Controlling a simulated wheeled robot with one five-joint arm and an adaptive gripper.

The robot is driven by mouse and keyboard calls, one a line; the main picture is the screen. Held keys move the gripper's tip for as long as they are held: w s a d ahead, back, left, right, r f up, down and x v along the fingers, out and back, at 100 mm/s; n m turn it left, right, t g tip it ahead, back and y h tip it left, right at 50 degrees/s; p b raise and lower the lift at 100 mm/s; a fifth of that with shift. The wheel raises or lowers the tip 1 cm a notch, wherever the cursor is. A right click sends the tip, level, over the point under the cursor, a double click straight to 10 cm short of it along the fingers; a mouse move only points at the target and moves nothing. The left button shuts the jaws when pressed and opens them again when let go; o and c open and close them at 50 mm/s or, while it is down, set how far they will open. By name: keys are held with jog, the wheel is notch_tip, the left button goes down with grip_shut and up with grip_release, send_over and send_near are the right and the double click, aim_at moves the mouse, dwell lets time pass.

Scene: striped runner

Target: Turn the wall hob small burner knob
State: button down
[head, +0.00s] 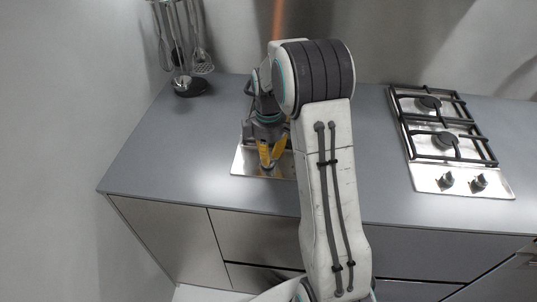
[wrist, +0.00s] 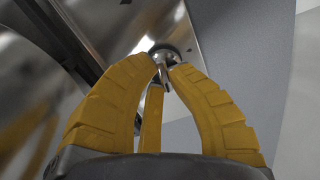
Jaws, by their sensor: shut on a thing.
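The wall hob (head: 244,163) is the left hob on the counter, and my arm hides much of it. Its steel panel (wrist: 125,28) also shows in the wrist view. My gripper (head: 267,166) points down at the front strip of this hob, with its yellow fingers closed together. In the wrist view a round metal knob (wrist: 174,52) stands between the fingertips, and the gripper (wrist: 163,69) is shut on it. The fingers partly cover the knob. Its pointer angle cannot be made out.
A second hob (head: 454,180) with black grates and two knobs lies to the right. A utensil stand (head: 190,86) is at the back left against the wall. The grey counter (head: 165,150) is clear left of the wall hob, and drawers (head: 255,238) are below it.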

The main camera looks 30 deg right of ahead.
jog(key=c, duration=1.2)
grip_release()
notch_tip(320, 180, up, 12)
